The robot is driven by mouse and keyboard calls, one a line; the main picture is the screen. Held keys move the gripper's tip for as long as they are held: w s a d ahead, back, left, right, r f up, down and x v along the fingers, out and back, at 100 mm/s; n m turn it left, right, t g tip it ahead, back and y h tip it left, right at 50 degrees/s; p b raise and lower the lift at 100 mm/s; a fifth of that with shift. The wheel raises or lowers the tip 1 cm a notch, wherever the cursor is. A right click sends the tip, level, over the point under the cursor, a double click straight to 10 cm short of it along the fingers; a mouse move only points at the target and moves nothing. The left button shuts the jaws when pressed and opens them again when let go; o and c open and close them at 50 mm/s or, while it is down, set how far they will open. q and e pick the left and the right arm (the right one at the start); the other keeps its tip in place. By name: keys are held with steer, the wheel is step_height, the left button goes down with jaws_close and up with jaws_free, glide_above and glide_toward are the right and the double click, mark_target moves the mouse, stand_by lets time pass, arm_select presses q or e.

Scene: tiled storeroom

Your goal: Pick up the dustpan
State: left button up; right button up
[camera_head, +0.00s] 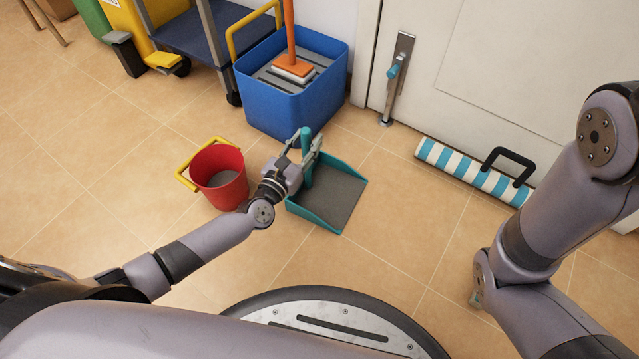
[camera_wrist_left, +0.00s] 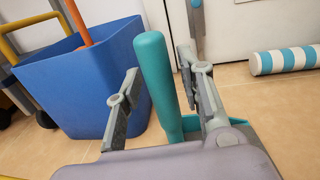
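The teal dustpan (camera_head: 338,197) with a dark grey inner floor lies on the tiles in the head view, its handle (camera_head: 306,145) standing upright. The handle also shows close up in the left wrist view (camera_wrist_left: 158,85). My left gripper (camera_head: 303,148) is at the handle, with one finger on each side of it. In the left wrist view the gripper (camera_wrist_left: 160,78) has its fingers spread, and they do not look closed on the handle.
A red bucket (camera_head: 218,182) with a yellow handle stands left of the dustpan. A blue bin (camera_head: 300,105) with an orange-handled tool (camera_head: 291,62) stands behind it. A striped roll (camera_head: 470,172) lies by the white door (camera_head: 480,60). Floor to the dustpan's right is clear.

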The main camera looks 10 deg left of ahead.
arm_select(q)
jaws_close()
stand_by(0.3)
steer(key=shift+r, duration=0.15)
